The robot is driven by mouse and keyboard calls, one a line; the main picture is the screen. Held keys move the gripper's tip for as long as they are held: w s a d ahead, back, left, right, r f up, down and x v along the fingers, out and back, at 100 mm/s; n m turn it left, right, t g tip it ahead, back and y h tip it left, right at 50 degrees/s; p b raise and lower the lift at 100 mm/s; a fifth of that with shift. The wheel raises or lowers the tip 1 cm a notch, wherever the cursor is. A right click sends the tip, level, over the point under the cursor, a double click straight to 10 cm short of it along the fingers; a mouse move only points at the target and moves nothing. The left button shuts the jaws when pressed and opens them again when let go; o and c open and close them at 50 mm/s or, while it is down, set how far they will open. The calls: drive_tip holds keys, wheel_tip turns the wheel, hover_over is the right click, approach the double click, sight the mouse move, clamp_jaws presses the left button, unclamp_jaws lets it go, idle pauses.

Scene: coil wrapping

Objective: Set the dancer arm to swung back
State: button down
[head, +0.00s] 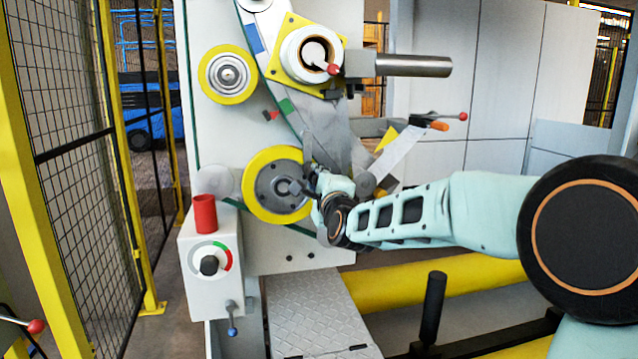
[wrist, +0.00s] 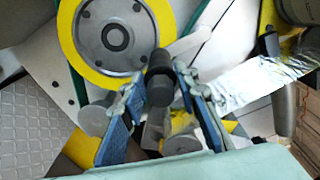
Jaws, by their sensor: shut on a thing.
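My gripper (head: 314,184) is in front of the lower yellow-rimmed wheel (head: 255,168), by its right edge. In the wrist view the two blue-padded fingers stand either side of a dark cylindrical grip (wrist: 159,88), and my gripper is shut on it. The grip appears to belong to the dancer arm, a pale grey bar (wrist: 188,44) that runs up to the right behind it. In the head view my wrist hides most of the grip. The dancer arm's exact angle is hard to tell.
A grey roller (head: 366,184) and shiny film (head: 402,152) lie right of my gripper. A red-knobbed lever (head: 463,117) sticks out above. A control box (head: 210,275) with a red button (head: 205,213) stands left. Mesh fencing (head: 75,130) bounds the left side.

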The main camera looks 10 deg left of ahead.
drive_tip(key=shift+a, duration=0.15)
drive_tip(key=c, duration=1.7)
unclamp_jaws()
drive_tip(key=shift+s, duration=0.1)
drive_tip(key=shift+c, duration=0.2)
drive_tip(key=shift+s+d, duration=0.2)
drive_tip(key=v, duration=1.1)
drive_tip(key=shift+s, duration=0.25)
drive_tip(key=shift+d, duration=0.15)
